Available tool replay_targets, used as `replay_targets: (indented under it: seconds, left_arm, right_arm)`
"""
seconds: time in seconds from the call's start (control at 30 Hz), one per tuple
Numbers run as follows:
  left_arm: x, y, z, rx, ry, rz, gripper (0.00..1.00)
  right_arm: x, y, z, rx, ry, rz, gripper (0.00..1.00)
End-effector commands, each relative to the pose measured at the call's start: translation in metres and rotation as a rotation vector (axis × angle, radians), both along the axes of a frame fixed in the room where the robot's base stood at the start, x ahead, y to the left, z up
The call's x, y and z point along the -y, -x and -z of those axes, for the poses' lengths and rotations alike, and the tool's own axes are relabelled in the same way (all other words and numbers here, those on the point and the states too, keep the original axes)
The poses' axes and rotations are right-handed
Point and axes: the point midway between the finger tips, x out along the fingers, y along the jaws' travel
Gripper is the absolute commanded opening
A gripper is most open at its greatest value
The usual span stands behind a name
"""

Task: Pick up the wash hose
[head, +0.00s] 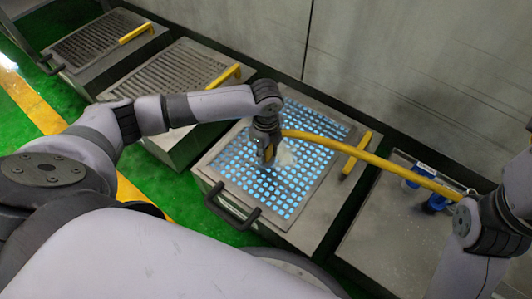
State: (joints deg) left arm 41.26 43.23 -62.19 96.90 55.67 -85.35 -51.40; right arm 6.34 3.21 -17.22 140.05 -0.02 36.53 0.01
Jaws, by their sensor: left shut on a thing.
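The wash hose (375,160) is yellow. It runs from my left gripper across the picture to the right, where it passes by my right arm; its far end is hidden there. My left gripper (267,152) is shut on the near end of the hose, above a perforated panel (232,173) lit blue-white from below. A whitish patch, perhaps spray or foam, shows just right of the fingers. My right arm comes in at the right edge, and its gripper does not show.
Two slatted grey units (180,72) with yellow handles stand at the upper left. The lit unit has a dark front handle (232,208) and a yellow bar (356,153). Green floor shows at left.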

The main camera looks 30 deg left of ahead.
Motion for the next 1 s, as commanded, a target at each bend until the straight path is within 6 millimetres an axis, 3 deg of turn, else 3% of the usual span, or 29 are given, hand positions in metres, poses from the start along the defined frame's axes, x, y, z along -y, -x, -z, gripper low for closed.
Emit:
replay_targets:
  seconds: [0.27,0.67,0.8,0.87,1.0]
  left_arm:
    - [0.000,0.000,0.000,0.000,0.000,0.000,0.00]
    - [0.000,0.000,-0.003,0.001,0.000,0.000,0.00]
    - [0.000,-0.001,-0.014,0.002,0.000,0.000,0.00]
    - [0.000,-0.001,-0.023,0.002,0.000,0.000,0.00]
    - [0.000,-0.001,-0.057,0.004,0.002,0.001,0.00]
  right_arm:
    - [0.000,0.000,0.000,0.000,0.000,0.000,0.00]
    - [0.000,0.000,-0.002,0.000,0.000,0.000,0.00]
    - [0.001,0.001,-0.007,0.001,-0.003,-0.001,0.00]
    - [0.001,-0.004,0.001,-0.038,-0.002,0.000,0.00]
    - [0.002,-0.009,0.008,-0.100,-0.005,-0.003,0.00]
